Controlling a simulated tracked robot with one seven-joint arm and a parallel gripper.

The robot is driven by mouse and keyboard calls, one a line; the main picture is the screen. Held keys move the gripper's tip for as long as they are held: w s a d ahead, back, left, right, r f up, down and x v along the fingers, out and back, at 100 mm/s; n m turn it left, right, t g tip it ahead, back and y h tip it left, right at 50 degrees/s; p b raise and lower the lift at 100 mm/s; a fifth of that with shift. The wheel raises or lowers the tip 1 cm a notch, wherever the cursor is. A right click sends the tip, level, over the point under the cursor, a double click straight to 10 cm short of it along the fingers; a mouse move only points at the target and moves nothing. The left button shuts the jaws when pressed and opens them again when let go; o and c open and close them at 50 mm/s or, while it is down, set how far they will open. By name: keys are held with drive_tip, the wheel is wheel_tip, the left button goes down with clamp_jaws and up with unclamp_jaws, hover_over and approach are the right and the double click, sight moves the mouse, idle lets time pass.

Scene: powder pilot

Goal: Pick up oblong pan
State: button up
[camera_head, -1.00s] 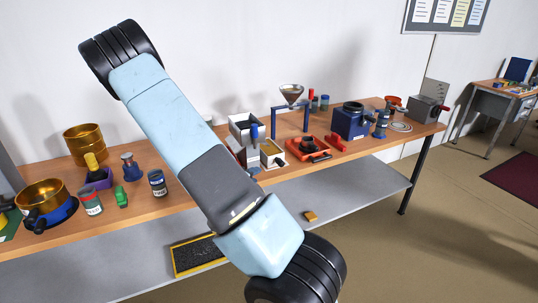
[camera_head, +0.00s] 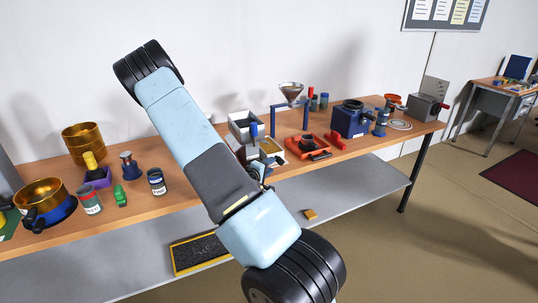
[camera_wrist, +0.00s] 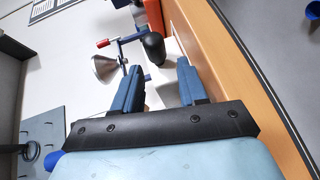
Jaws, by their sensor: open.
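I cannot tell for sure which thing is the oblong pan. A small tan-filled rectangular pan (camera_head: 270,147) sits mid-bench, beside a white open box (camera_head: 243,122) with a blue upright part. My gripper is mostly hidden behind my arm in the head view; dark parts of it show just below the tan-filled pan. In the wrist view my gripper (camera_wrist: 157,88) has its two blue fingers apart. A small tan piece shows between them, partly hidden by the left finger. Nothing is visibly gripped.
A funnel on a blue stand (camera_head: 291,92), an orange tray (camera_head: 307,146) and a blue machine (camera_head: 350,120) stand to the right. Brass sieves (camera_head: 84,142) and jars (camera_head: 157,182) stand left. A black yellow-edged tray (camera_head: 200,254) lies on the lower shelf.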

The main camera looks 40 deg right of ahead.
drive_tip(key=shift+x, duration=2.6)
drive_tip(key=shift+w+r, duration=0.1)
drive_tip(key=shift+r, duration=0.05)
drive_tip(key=shift+a, duration=0.1)
clamp_jaws()
